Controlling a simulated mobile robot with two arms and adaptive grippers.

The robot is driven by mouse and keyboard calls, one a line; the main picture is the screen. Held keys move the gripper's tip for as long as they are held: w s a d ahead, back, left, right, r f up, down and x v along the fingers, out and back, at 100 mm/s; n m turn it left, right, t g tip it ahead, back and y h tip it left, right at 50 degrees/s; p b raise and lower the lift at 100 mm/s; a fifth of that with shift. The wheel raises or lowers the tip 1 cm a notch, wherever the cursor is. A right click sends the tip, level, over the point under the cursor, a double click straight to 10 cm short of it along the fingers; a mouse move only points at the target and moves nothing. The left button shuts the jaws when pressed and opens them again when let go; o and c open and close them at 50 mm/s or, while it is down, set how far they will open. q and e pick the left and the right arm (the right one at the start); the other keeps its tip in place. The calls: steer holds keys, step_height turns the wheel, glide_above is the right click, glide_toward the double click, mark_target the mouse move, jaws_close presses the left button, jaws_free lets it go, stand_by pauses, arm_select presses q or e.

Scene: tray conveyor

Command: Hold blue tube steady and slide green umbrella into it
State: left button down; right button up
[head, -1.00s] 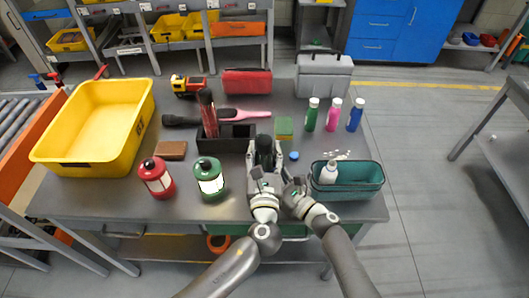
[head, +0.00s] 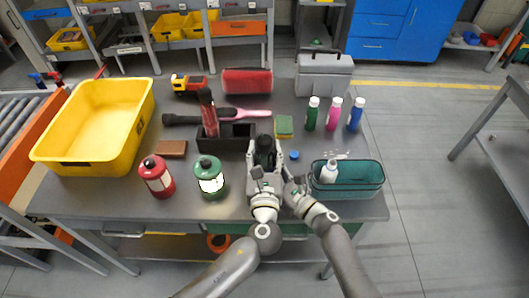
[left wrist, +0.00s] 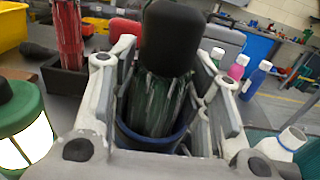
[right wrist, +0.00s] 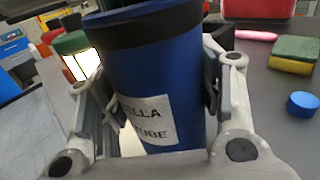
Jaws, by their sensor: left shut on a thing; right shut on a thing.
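The green umbrella (left wrist: 160,105), with a black handle (left wrist: 172,38), stands upright in the left wrist view, its lower part inside the rim of the blue tube (left wrist: 150,143). My left gripper (left wrist: 165,75) is shut on the umbrella. In the right wrist view the blue tube (right wrist: 155,75) is upright with a white label, and my right gripper (right wrist: 160,90) is shut on it. In the head view the left gripper (head: 264,172) and right gripper (head: 290,185) are close together and hide most of the tube. The depth of the umbrella inside is hidden.
A black holder (head: 238,137) with a red umbrella (head: 208,112) stands behind on the left. Red (head: 157,178) and green (head: 209,179) lanterns stand left of my grippers. A teal bin (head: 362,180) stands on the right. A blue cap (head: 294,155) lies close behind the right gripper.

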arm_select(q)
steer(key=c, duration=0.7)
jaws_free()
steer(key=shift+f, duration=0.1)
steer(key=shift+s, duration=0.15)
steer(key=s, duration=1.1)
steer(key=shift+s, duration=0.4)
arm_select(e)
steer(key=o, duration=1.1)
